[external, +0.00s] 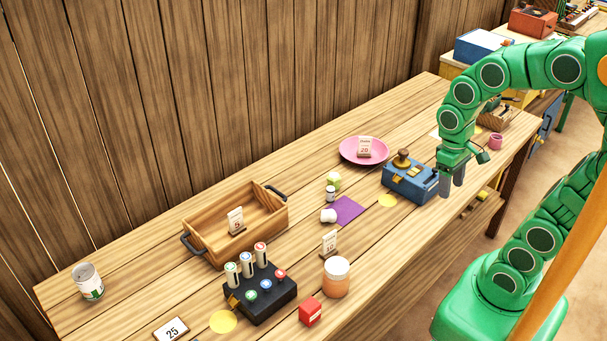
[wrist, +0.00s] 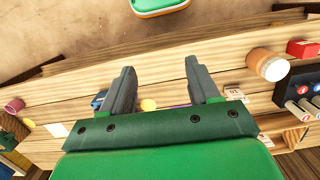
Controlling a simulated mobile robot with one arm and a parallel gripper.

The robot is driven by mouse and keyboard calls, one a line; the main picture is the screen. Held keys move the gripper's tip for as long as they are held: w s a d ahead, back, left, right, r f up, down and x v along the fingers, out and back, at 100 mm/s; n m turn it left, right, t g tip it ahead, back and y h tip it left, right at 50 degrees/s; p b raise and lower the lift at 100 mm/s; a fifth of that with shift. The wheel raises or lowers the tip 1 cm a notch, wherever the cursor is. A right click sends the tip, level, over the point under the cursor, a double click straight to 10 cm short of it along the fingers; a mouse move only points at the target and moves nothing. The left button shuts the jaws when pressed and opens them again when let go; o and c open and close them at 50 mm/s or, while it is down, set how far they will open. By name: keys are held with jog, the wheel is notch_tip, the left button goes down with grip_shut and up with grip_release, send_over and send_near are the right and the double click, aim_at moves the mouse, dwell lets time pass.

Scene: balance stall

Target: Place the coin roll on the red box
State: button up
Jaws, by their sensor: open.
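The red box (external: 310,312) is a small box near the table's front edge, right of the black rack. It also shows at the upper right in the wrist view (wrist: 303,48). I cannot tell for sure which thing is the coin roll. A short white roll (external: 328,216) lies by the purple mat, and several pale cylinders (external: 247,264) with coloured ends stand in the black rack. My gripper (external: 453,180) is open and empty, pointing down beside the blue box's right end. Its two fingers are apart in the wrist view (wrist: 161,72).
A blue box (external: 411,183) with a brass knob stands left of my gripper. A pink plate (external: 364,151), wooden tray (external: 266,221), black rack (external: 260,297), orange jar (external: 336,279) and tin can (external: 88,282) stand on the table.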

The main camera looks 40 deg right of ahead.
jog(key=w+f, duration=0.2)
jog(key=w, duration=1)
jog(key=m+t, duration=0.2)
send_over(330, 188)
jog(key=f, duration=1.5)
jog(key=shift+s+a+f, duration=0.1)
jog(key=shift+s+f, duration=0.05)
jog(key=shift+s, duration=0.25)
jog(key=shift+w+f, duration=0.3)
jog(key=shift+f, duration=0.1)
jog(key=shift+w+f, duration=0.1)
jog(key=shift+f, duration=3.75)
jog(key=shift+c, duration=0.4)
jog(key=shift+r, duration=0.1)
grip_shut()
